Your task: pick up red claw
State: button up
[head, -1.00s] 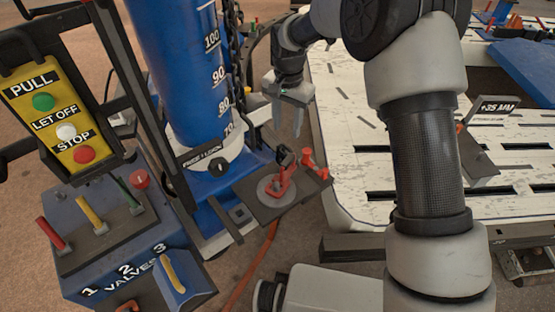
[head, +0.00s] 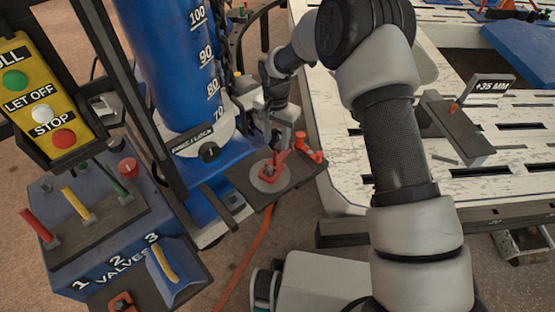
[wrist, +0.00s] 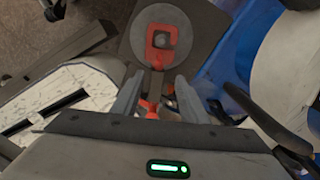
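The red claw (head: 276,167) stands on a round grey disc (head: 264,183) on a dark shelf beside the blue column. In the wrist view the claw (wrist: 163,42) lies just past my fingertips. My gripper (head: 279,147) is right above the claw in the head view and hides part of its top. In the wrist view my gripper (wrist: 159,80) has its two fingers apart, with a dark stem and a red part between them. I cannot tell whether the fingers touch anything. A second red piece (head: 308,147) stands on the same shelf, to the right.
The blue column (head: 180,75) with scale marks rises close on the left. A white slotted bench (head: 345,140) lies to the right. A valve box (head: 75,235) with coloured levers and a yellow button panel (head: 45,105) stand at the far left. An orange hose (head: 243,260) runs below.

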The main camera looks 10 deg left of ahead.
aim_at(277, 147)
notch_tip(277, 147, down, 5)
jog(key=shift+s+d+r+b, duration=0.1)
jog(key=shift+d+r+b, duration=0.1)
jog(key=shift+b, duration=0.35)
grip_shut()
jog(key=shift+r, duration=0.15)
dwell(0.8)
